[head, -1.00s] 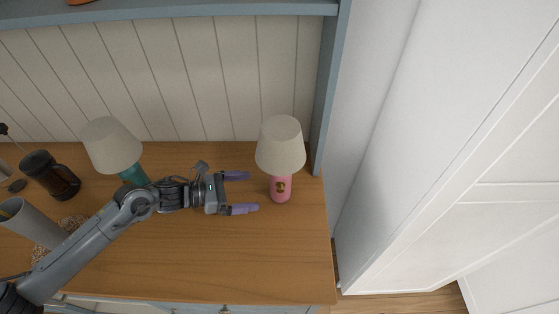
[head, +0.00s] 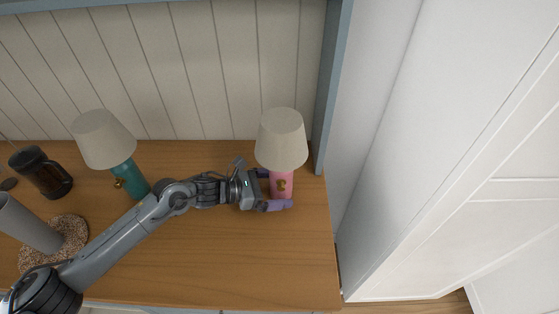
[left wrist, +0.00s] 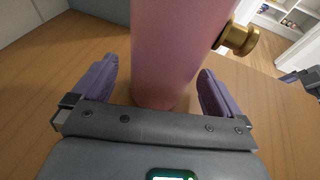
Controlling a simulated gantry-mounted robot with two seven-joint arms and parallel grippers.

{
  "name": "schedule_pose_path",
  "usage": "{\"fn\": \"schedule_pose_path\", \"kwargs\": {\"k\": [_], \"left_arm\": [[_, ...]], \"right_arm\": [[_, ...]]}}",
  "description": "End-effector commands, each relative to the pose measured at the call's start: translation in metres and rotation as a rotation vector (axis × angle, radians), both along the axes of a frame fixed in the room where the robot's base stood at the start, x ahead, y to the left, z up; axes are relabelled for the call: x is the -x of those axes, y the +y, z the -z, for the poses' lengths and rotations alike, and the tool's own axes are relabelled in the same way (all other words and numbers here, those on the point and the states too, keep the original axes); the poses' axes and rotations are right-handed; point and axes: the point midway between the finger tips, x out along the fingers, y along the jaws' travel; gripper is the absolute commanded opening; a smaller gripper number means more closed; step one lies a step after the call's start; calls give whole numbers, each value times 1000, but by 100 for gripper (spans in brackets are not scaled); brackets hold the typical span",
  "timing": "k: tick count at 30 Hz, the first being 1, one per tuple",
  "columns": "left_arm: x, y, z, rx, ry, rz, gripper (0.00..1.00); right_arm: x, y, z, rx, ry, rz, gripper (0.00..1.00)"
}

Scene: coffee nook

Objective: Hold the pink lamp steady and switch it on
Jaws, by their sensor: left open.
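The pink lamp (head: 283,184) stands upright at the right end of the wooden counter, under a cream shade (head: 282,138). A brass knob (head: 282,186) sits on the front of its base. My left gripper (head: 277,190) is open around the base, with one purple finger behind it and one in front. In the left wrist view the pink lamp's base (left wrist: 172,50) stands between the two fingers of my left gripper (left wrist: 160,92), with gaps visible on both sides. The brass knob (left wrist: 238,38) sticks out to the right there.
A teal lamp (head: 127,180) with its own knob stands left on the counter (head: 220,260), behind my left arm. A dark French press (head: 42,174), a grey cylinder (head: 28,226) and a speckled round mat (head: 72,232) are further left. A blue post (head: 331,90) rises close behind the pink lamp.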

Motion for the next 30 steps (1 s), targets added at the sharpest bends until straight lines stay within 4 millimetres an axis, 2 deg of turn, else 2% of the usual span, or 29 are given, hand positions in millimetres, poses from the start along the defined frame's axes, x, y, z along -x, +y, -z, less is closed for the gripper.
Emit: {"fn": "schedule_pose_path", "kwargs": {"k": [10,19,20,21,30], "left_arm": [[-1,-2,0,0,0,0,100],[-1,-2,0,0,0,0,56],[-1,-2,0,0,0,0,51],[-1,-2,0,0,0,0,51],[-1,-2,0,0,1,0,51]], "right_arm": [[0,-1,1,4,-2,-3,99],[0,-2,1,11,-2,-7,99],[0,-2,1,11,-2,-7,99],[0,-2,1,11,-2,-7,99],[0,-2,1,8,-2,-5,53]]}}
